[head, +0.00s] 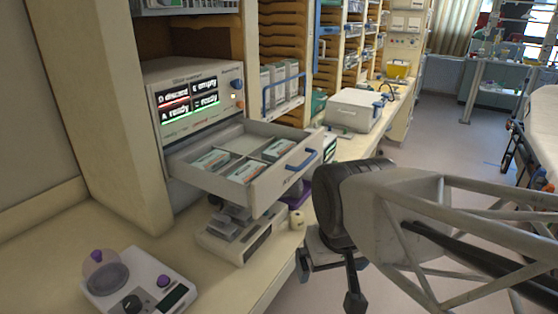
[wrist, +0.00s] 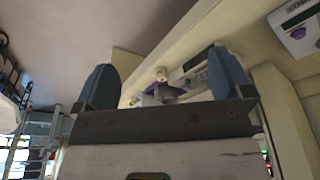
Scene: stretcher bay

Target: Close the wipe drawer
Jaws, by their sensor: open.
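The wipe drawer (head: 257,191) is pulled out of a grey cabinet unit (head: 196,100) in the head view. Its tray holds several flat packs (head: 246,171) in divided compartments. A blue handle (head: 300,166) sits on its front face. My gripper (head: 328,280) is to the right of the drawer front and lower in the picture, apart from the handle. Its two blue-grey fingers stand wide apart in the wrist view (wrist: 165,82), with nothing held between them. I cannot make out the drawer or its handle for certain in the wrist view.
Below the drawer, a grey device (head: 240,235) stands on the cream counter. A small scale-like device with a purple knob (head: 138,283) is at the front left. A grey box (head: 354,110) stands farther back. Floor is open beyond the counter; a stretcher (head: 540,135) is at the right.

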